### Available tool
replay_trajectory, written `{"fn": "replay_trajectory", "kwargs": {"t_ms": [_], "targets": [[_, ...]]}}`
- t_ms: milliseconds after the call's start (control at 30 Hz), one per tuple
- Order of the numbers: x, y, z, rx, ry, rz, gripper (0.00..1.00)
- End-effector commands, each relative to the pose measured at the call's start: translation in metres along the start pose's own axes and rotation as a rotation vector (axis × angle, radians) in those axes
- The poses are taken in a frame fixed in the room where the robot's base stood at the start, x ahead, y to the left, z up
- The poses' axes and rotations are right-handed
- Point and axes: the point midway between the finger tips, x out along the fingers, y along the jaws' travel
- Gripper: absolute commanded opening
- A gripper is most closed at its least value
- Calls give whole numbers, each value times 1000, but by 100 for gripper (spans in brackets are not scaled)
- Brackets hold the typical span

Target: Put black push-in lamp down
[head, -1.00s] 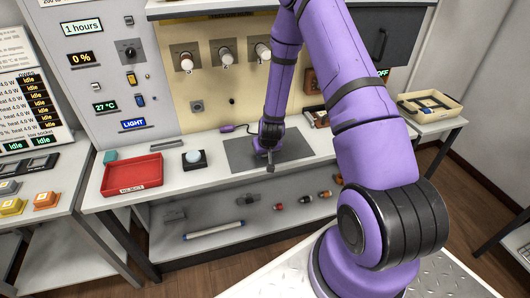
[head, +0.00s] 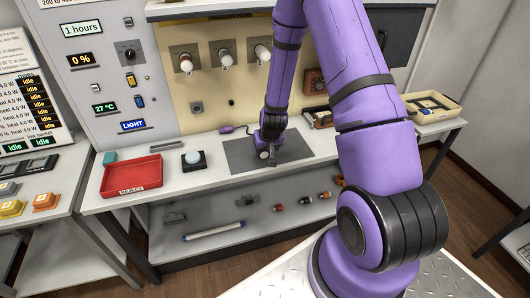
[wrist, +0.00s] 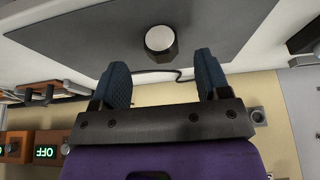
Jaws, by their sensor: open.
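The black push-in lamp (wrist: 160,44) has a round pale face and a dark body. In the wrist view it rests on the grey mat (wrist: 90,30), just beyond my fingertips, with a gap between it and the fingers. My gripper (wrist: 166,70) is open, its two dark blue fingers spread and nothing between them. In the head view my gripper (head: 270,158) is low over the grey mat (head: 240,153) on the bench. A small pale spot beside it there appears to be the lamp (head: 264,155), largely hidden by the gripper.
A red reject tray (head: 131,175) and a black box with a pale dome (head: 194,161) stand left of the mat. Several lamps sit on the lower shelf (head: 290,205). A panel with sockets (head: 222,57) rises behind. A beige tray (head: 430,106) is at right.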

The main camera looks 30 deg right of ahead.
Motion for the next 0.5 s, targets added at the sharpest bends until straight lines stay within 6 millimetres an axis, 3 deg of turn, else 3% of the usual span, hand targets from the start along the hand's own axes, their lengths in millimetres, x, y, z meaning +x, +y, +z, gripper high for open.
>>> {"fn": "replay_trajectory", "kwargs": {"t_ms": [200, 500], "targets": [[-35, 0, 0, -1, 2, 1, 69], [-62, 0, 0, 0, 1, 0, 69]]}}
